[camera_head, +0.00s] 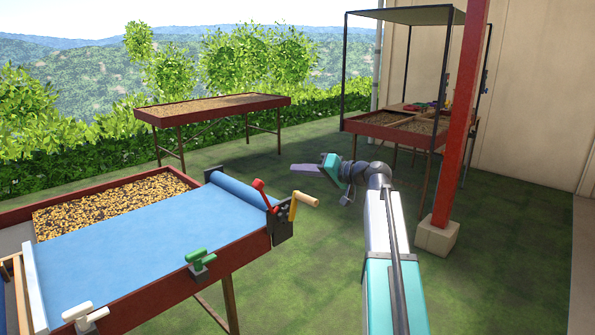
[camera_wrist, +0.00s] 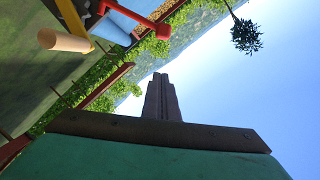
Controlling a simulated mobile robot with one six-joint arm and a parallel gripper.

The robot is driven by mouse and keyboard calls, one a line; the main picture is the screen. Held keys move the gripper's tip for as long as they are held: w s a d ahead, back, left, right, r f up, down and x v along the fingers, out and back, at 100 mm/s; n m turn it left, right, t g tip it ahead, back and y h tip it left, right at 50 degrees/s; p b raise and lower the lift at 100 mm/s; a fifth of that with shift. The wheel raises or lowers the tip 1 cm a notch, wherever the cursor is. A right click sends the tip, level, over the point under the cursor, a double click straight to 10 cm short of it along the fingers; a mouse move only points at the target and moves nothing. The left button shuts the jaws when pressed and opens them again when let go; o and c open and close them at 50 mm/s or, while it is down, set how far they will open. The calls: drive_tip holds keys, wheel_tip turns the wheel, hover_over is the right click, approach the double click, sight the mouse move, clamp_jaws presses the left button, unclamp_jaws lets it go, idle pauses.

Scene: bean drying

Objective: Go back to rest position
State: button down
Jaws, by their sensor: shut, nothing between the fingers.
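My gripper (camera_head: 306,168) is at the end of my arm, right of the near drying table. Its fingers point left in the head view. In the wrist view its dark fingers (camera_wrist: 161,98) are together with nothing between them. The gripper is apart from the crank with the wooden handle (camera_head: 304,198) at the table's corner. That handle also shows at the upper left of the wrist view (camera_wrist: 63,41), beside a red lever (camera_wrist: 134,22).
The near drying table (camera_head: 150,293) holds beans partly under a blue cover (camera_head: 140,250), with a green clamp (camera_head: 200,262) and a white clamp (camera_head: 85,316) on its edge. Another table (camera_head: 215,115) stands behind. A red post (camera_head: 462,110) and a canopied table (camera_head: 395,136) stand right. Grass between is clear.

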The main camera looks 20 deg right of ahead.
idle(0.4)
